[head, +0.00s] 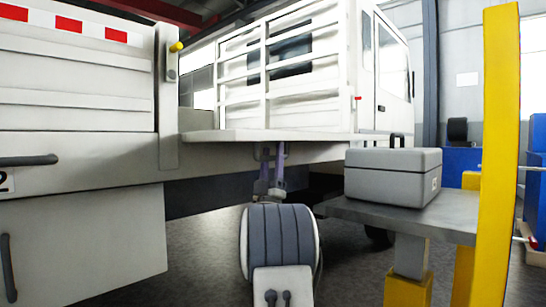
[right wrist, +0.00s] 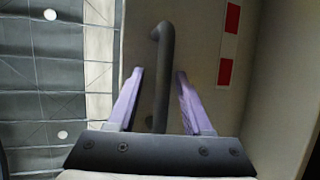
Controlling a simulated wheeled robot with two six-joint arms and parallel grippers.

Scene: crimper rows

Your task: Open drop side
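In the head view the white drop side (head: 75,85) stands upright at the left, with red-and-white tape along its top. A post (head: 168,110) with a yellow-tipped latch (head: 176,46) stands at its right end. My right gripper (head: 268,165) is near the middle, below the edge of the truck bed. In the right wrist view its two purple fingers (right wrist: 157,85) are apart. A dark bar handle (right wrist: 164,70) on a pale panel shows between them, with a visible gap on each side. I cannot tell how deep it sits between the fingers. My left gripper is not in view.
A dark handle (head: 28,160) sits below the drop side; another (head: 8,267) is on the box beneath. A grey case (head: 393,175) rests on a bench (head: 445,215) at the right, beside a yellow post (head: 497,150).

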